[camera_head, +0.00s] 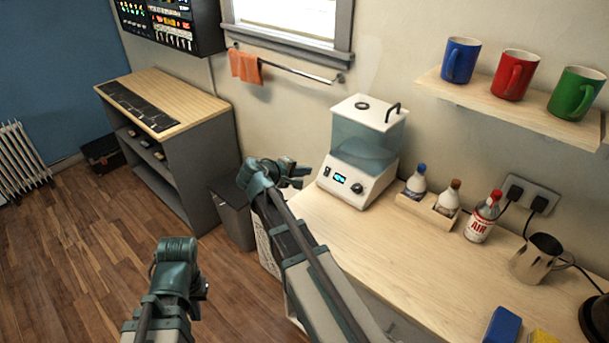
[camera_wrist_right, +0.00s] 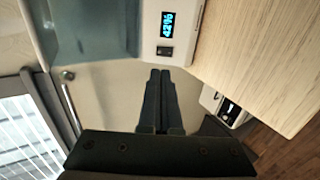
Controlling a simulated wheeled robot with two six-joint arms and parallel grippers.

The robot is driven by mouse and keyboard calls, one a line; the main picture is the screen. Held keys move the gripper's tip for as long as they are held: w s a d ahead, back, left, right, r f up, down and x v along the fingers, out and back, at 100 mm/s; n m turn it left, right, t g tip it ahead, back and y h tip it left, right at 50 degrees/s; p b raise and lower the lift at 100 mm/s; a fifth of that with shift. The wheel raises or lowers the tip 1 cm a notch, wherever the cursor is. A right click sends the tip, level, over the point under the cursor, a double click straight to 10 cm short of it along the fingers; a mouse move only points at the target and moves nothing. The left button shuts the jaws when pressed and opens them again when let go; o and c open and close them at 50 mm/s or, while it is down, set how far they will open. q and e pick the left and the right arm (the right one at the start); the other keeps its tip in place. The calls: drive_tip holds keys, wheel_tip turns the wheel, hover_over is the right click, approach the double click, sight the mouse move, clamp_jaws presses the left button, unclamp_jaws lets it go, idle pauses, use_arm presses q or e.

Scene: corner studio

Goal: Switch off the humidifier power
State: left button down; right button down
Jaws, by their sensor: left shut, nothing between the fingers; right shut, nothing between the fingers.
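The humidifier (camera_head: 363,150) is a white unit with a clear bluish tank and a black-handled lid. It stands upright at the counter's left end. Its front has a small dark switch (camera_head: 327,171), a lit blue display (camera_head: 340,179) and a dark knob (camera_head: 357,188). In the right wrist view the switch (camera_wrist_right: 165,51) sits beside the lit display (camera_wrist_right: 168,24). My right gripper (camera_head: 302,174) is shut and empty, left of the humidifier's front; its fingertips (camera_wrist_right: 159,72) appear close to the switch, contact unclear. My left gripper (camera_head: 204,288) is shut and empty, low over the floor.
A wooden caddy (camera_head: 427,211) with two bottles, a red-capped bottle (camera_head: 482,218) and a metal pitcher (camera_head: 537,258) stand right of the humidifier. A shelf (camera_head: 508,106) holds three mugs. A grey bin (camera_head: 233,212) stands beside the counter. The floor at left is clear.

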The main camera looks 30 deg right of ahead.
sight(328, 169)
drive_tip(key=b+x, duration=0.4)
drive_tip(key=x, duration=0.6)
drive_tip(key=shift+d+f, duration=0.1)
drive_tip(key=shift+f, duration=0.05)
drive_tip(key=shift+w, duration=0.1)
drive_tip(key=shift+d, duration=0.15)
drive_tip(key=shift+w+d+r+y+p, duration=0.15)
drive_tip(key=shift+d+r+y+p, duration=0.2)
drive_tip(key=shift+p, duration=0.25)
drive_tip(key=shift+d+y+p, duration=0.1)
drive_tip(key=shift+y+p, duration=0.15)
drive_tip(key=shift+p, duration=0.05)
drive_tip(key=shift+f, duration=0.1)
drive_tip(key=shift+d, duration=0.15)
drive_tip(key=shift+w, duration=0.1)
